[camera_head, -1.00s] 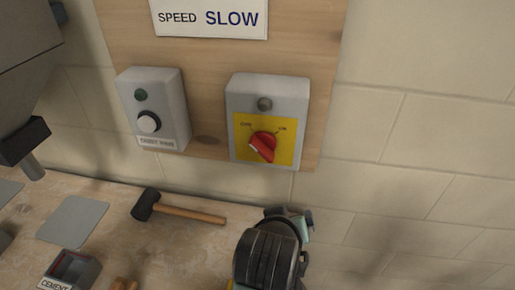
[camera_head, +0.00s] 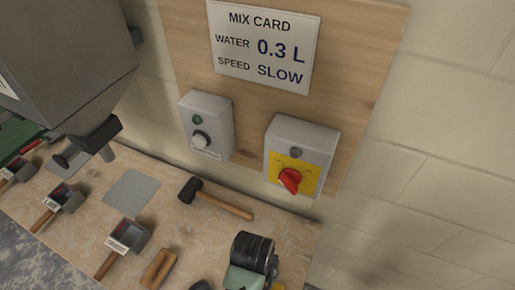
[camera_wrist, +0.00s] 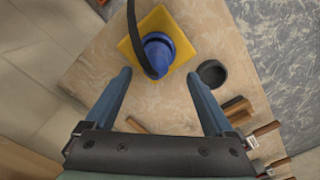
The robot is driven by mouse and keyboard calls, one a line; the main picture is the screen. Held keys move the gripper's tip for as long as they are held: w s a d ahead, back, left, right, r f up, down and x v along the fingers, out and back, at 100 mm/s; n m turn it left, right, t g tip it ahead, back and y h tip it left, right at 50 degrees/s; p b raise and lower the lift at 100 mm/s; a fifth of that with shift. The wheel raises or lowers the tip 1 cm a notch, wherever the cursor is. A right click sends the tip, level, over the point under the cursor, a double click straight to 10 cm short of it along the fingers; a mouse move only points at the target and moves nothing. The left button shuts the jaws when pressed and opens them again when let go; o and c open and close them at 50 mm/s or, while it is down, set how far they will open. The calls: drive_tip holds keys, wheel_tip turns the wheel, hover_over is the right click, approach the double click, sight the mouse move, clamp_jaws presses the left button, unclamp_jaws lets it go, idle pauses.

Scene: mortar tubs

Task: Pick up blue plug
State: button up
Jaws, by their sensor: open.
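The blue plug (camera_wrist: 158,50) shows in the wrist view, near the top centre, on a yellow square plate (camera_wrist: 186,24) on the bench. A black strap or cable passes over the plate and along the plug's left side. My gripper (camera_wrist: 158,78) is open, with one blue finger on each side of the picture. The plug lies ahead of the gap between the fingertips; its height relative to them is hard to tell. In the head view my arm hides most of this area, and the plug cannot be made out.
A black round cup (camera_wrist: 212,73) lies right of the plug, close to the right finger. In the head view a mallet (camera_head: 215,199), a grey sheet (camera_head: 131,192) and several scoops lie on the bench (camera_head: 165,220). Two switch boxes (camera_head: 301,155) hang on the board behind.

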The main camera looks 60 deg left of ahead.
drive_tip(key=shift+w+d+f+p, duration=0.15)
drive_tip(key=shift+f+p, duration=0.15)
drive_tip(key=shift+f, duration=1.7)
drive_tip(key=shift+w+f+p, duration=0.1)
drive_tip(key=shift+f+p, duration=0.2)
drive_tip(key=shift+f, duration=1.7)
drive_tip(key=c, duration=1.4)
